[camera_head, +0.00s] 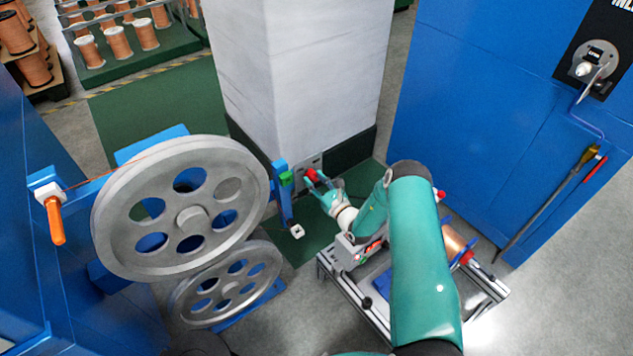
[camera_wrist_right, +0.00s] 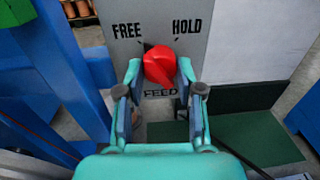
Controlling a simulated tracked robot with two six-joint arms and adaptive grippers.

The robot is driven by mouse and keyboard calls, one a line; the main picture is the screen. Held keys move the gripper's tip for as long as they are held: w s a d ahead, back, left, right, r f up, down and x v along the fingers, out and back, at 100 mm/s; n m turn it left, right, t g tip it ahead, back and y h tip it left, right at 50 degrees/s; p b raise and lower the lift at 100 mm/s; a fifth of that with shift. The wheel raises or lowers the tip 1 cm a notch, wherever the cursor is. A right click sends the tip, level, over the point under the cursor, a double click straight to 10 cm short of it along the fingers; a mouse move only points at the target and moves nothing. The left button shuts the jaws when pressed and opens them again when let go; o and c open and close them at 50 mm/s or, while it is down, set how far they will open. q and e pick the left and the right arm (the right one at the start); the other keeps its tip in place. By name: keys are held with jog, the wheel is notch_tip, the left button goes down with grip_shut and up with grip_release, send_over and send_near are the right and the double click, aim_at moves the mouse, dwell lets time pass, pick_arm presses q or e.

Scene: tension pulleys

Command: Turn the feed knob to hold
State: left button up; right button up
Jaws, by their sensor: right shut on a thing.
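The red feed knob (camera_wrist_right: 160,65) sits on a grey plate (camera_wrist_right: 190,15) marked FREE at upper left, HOLD at upper right and FEED below. My right gripper (camera_wrist_right: 160,77) is shut on the knob, one finger on each side. The knob's narrow grip slants from upper left to lower right. A dark mark shows at its upper left, on the FREE side; I cannot tell if it is a pointer or a tick. In the head view the knob (camera_head: 311,174) is small, with my right gripper (camera_head: 318,181) at it. My left gripper is not in view.
Two grey spoked pulleys (camera_head: 190,214) stand left of the knob, beside a blue post (camera_head: 283,195) with a green block (camera_head: 286,178). A pale column (camera_head: 300,70) rises behind. A metal-framed cart (camera_head: 345,293) stands under my right arm. A blue cabinet (camera_head: 480,110) is at right.

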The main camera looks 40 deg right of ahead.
jog(key=m+b, duration=0.1)
jog(key=m, duration=0.3)
jog(key=m+b, duration=0.1)
jog(key=m, duration=0.2)
jog(key=shift+m+g+b, duration=0.3)
jog(key=shift+b, duration=0.05)
jog(key=m+b, duration=0.1)
jog(key=m, duration=0.2)
jog(key=shift+d+y, duration=0.1)
jog(key=shift+y, duration=0.3)
jog(key=shift+d+m+b, duration=0.1)
jog(key=shift+m+b, duration=0.2)
jog(key=shift+m, duration=1.5)
jog(key=o, duration=1.2)
jog(key=shift+c, duration=0.2)
jog(key=shift+s, duration=0.15)
